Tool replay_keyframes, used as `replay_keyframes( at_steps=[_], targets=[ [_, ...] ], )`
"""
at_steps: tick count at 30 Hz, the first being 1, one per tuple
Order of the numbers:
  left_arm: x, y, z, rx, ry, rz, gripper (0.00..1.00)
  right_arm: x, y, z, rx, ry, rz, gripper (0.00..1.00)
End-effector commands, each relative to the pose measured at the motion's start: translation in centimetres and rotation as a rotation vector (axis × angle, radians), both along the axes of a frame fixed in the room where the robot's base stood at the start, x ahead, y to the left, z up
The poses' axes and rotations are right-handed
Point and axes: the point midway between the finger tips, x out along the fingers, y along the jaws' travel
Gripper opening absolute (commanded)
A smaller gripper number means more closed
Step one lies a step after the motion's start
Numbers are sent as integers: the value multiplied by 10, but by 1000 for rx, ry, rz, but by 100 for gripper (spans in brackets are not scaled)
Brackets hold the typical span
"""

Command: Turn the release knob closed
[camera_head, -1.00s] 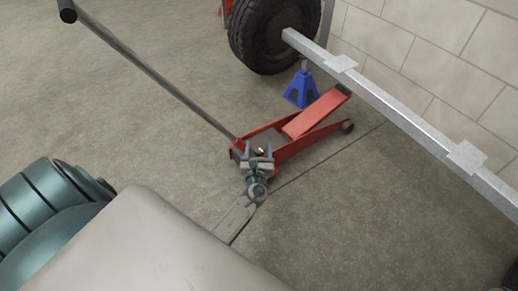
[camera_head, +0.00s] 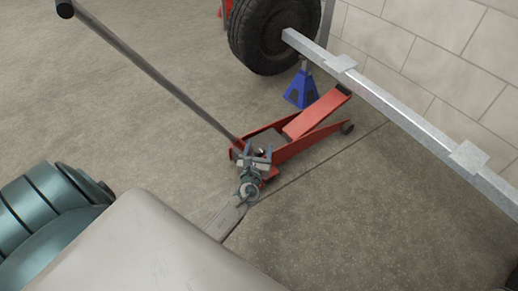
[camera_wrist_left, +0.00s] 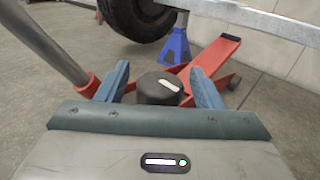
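The release knob (camera_wrist_left: 156,90) is a dark round cylinder with a white mark on its top, on the red floor jack (camera_head: 318,127). In the left wrist view it stands between the two blue fingers of my left gripper (camera_wrist_left: 160,86). A narrow gap shows on each side of the knob, so the gripper looks open around it. In the head view my left gripper (camera_head: 254,155) is at the handle end of the jack, and the knob is small and mostly hidden there. My right gripper is not in view.
The jack's long grey handle (camera_head: 155,75) rises to the upper left. A blue jack stand (camera_head: 301,90), a tire (camera_head: 268,35) and a metal beam (camera_head: 400,112) are behind and to the right. Bare concrete floor lies around the jack.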

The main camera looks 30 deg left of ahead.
Motion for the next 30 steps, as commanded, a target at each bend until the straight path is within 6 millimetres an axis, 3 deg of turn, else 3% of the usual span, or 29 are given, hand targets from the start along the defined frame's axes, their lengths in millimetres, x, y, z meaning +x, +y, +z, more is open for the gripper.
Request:
replay_keyframes(
  at_steps=[11,24,30],
  targets=[
    [-8,-3,0,0,1,1,60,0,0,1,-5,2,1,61],
    [-84,-33,-1,-2,1,1,60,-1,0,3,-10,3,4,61],
    [-99,-39,0,0,0,1,60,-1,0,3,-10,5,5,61]
  ],
)
